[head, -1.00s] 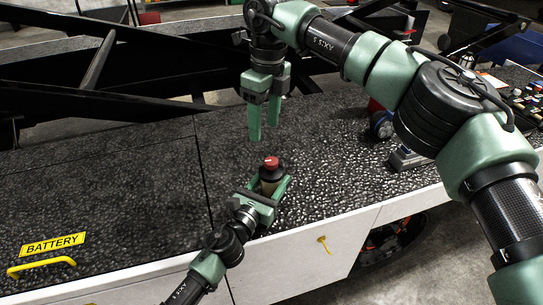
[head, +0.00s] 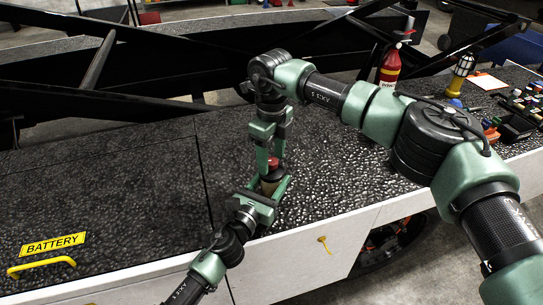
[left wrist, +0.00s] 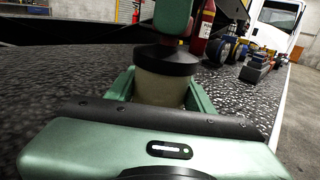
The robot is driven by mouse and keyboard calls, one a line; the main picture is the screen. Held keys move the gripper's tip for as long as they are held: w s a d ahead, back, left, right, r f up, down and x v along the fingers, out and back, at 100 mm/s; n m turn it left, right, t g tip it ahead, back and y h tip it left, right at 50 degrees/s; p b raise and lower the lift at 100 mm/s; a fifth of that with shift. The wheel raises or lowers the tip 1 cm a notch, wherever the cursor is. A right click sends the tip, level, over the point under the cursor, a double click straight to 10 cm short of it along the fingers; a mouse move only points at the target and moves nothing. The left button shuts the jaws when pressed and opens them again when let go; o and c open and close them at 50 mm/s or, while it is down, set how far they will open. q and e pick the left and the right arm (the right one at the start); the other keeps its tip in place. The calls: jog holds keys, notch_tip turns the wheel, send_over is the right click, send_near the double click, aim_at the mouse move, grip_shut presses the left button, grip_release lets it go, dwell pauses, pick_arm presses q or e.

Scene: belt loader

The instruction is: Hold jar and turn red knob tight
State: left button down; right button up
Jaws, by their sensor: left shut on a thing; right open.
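The jar (head: 270,186) stands upright on the black speckled deck, with a dark lid and a red knob (head: 273,164) on top. In the left wrist view, the beige jar body (left wrist: 160,88) is between the green fingers. My left gripper (head: 273,188) is shut on the jar from the front. My right gripper (head: 270,158) points down over the jar, its open fingers at the height of the red knob. One right finger hides part of the knob.
A red extinguisher (head: 389,68) and a yellow-black bottle (head: 460,75) stand at the back right. A tray of small coloured parts (head: 515,125) lies at the far right. Black beams (head: 100,60) cross behind. The deck to the left, by the battery label (head: 53,244), is clear.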

grip_shut()
jog(key=shift+m, duration=0.4)
jog(key=m, duration=0.4)
jog(key=shift+m, duration=0.3)
jog(key=m, duration=0.4)
jog(key=shift+m, duration=0.4)
grip_release()
